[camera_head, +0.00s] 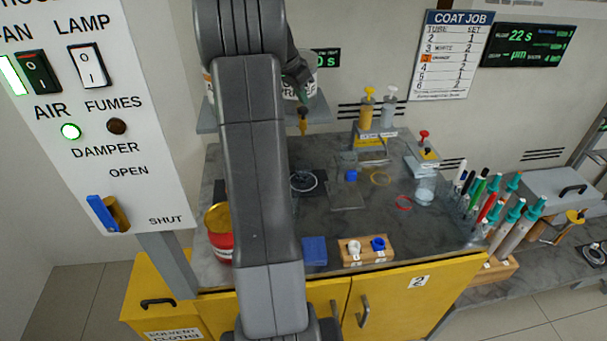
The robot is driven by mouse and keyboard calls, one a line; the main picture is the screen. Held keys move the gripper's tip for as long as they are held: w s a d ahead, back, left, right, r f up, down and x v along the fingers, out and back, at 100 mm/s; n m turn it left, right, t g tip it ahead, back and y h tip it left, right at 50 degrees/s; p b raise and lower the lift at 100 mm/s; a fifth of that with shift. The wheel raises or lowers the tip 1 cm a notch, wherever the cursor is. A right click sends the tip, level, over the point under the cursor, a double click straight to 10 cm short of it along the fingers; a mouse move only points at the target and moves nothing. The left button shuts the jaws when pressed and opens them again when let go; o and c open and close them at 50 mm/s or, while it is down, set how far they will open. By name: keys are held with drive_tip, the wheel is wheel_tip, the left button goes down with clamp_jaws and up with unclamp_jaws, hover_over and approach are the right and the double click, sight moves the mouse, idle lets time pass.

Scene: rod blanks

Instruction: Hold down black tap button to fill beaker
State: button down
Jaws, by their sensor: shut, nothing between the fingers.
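My dark gripper (302,78) is at the upper middle, partly hidden behind my own arm. It is shut and holds nothing. It is in front of a container (289,88) on a wall shelf; whether they touch cannot be told. A brass-coloured tap (303,121) hangs at the shelf's front edge, just below my gripper. No black button can be made out on it. A clear beaker (425,190) stands on the right of the bench, below a dispenser with a red knob (424,134). A dark disc with a white ring (304,181) lies on the bench below the tap.
My arm blocks the bench's left middle. A red can (220,245) stands left of it. A blue block (314,251) and a wooden holder (366,256) lie along the front edge. Pipettes and pens (495,205) crowd the right. A switch panel (105,120) stands left.

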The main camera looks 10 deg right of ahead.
drive_tip(key=shift+f, duration=0.15)
drive_tip(key=shift+f+b, duration=1.05)
drive_tip(key=shift+f, duration=0.25)
drive_tip(key=shift+r, duration=0.1)
idle(1.8)
wheel_tip(320, 180, up, 7)
drive_tip(key=p, duration=0.5)
drive_tip(key=shift+r, duration=0.1)
drive_tip(key=shift+s, duration=0.15)
